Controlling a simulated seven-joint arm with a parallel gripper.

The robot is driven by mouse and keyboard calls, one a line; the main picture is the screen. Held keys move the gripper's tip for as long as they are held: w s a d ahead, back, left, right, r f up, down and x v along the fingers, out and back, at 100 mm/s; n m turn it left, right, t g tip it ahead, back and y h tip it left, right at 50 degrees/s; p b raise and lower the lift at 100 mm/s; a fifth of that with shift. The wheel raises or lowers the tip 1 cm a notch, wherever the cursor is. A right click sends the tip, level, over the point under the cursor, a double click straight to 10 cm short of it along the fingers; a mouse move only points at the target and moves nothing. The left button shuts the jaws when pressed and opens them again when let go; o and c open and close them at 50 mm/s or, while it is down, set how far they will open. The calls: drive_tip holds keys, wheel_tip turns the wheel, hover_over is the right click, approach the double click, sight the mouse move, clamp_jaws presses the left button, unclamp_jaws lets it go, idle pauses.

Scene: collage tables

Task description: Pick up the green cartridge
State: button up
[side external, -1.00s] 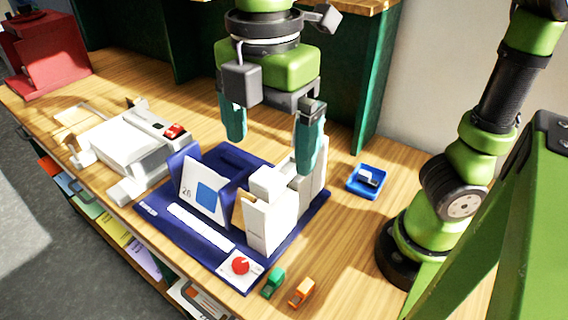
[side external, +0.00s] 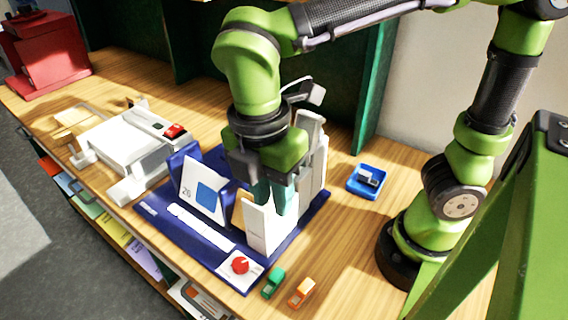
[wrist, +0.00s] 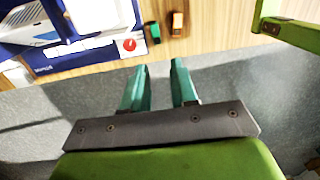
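The green cartridge (side external: 273,283) lies on the wooden table near its front edge, just off the blue mat. It also shows in the wrist view (wrist: 153,32), at the top, beyond my fingertips. My gripper (side external: 276,203) is above the mat, by the white upright box, farther back than the cartridge in the side view. In the wrist view my two teal fingers (wrist: 160,66) are apart with a clear gap and nothing between them. An orange cartridge (side external: 302,291) lies just right of the green one.
The blue mat (side external: 170,225) carries a calendar (side external: 203,190), a white upright box (side external: 262,230) and a red knob (side external: 240,265). A blue tray (side external: 367,181) holds a small dark-and-light item. A white machine (side external: 120,143) stands left. Bare table surrounds the tray.

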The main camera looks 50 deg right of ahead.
hover_over(274, 277)
wheel_tip(274, 277, down, 4)
drive_tip(key=f, duration=0.1)
drive_tip(key=shift+t+y, duration=0.3)
drive_tip(key=shift+t, duration=0.1)
drive_tip(key=f, duration=1.1)
drive_tip(key=shift+a+f, duration=0.1)
drive_tip(key=shift+a, duration=0.1)
drive_tip(key=f, duration=0.5)
drive_tip(key=shift+d+f, duration=0.25)
drive_tip(key=shift+f, duration=0.05)
drive_tip(key=c, duration=0.4)
